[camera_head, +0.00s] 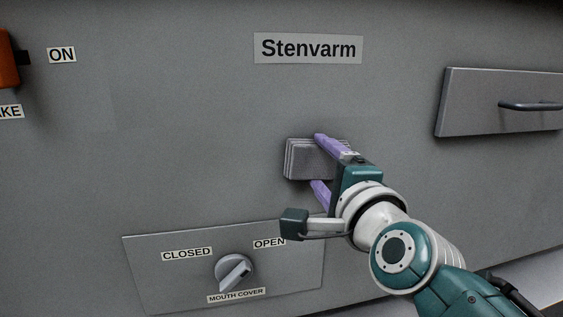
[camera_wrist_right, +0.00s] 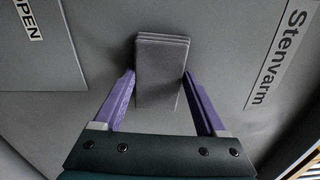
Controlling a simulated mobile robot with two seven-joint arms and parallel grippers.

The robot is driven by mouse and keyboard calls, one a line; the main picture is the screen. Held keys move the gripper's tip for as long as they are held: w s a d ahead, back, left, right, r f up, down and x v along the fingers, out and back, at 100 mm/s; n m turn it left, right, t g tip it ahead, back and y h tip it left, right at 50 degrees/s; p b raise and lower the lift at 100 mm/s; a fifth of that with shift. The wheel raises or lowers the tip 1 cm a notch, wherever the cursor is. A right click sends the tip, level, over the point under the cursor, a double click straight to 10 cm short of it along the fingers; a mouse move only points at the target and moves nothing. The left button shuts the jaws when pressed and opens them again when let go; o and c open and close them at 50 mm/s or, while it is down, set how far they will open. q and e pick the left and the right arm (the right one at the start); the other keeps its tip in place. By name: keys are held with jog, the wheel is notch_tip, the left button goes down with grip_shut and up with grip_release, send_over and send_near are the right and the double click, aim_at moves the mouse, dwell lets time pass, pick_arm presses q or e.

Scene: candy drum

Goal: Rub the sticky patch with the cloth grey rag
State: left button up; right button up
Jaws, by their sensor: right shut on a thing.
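The grey rag (camera_head: 308,160) is a folded, layered block held up against the grey machine panel, below the "Stenvarm" label. My right gripper (camera_head: 318,160) is shut on it, with one purple finger above and one below. In the right wrist view the rag (camera_wrist_right: 161,75) sits between the two purple fingers of the right gripper (camera_wrist_right: 160,90), its far end at or very near the panel. I cannot tell whether it touches. No sticky patch can be made out; the rag and gripper may hide it. My left gripper is not in view.
The panel has a "Stenvarm" label (camera_head: 308,48) above. A mouth cover knob (camera_head: 234,271) with CLOSED and OPEN marks is at lower left. A drawer front with a handle (camera_head: 530,106) is at right. An orange part (camera_head: 8,60) is at upper left.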

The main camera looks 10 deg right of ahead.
jog(key=s+p, duration=0.2)
jog(key=s, duration=0.2)
jog(key=shift+d+r, duration=0.1)
jog(key=shift+r, duration=0.05)
jog(key=shift+s+p, duration=0.4)
jog(key=shift+s, duration=0.4)
jog(key=shift+s+d+p, duration=0.1)
jog(key=shift+s+p, duration=0.6)
jog(key=shift+s, duration=0.75)
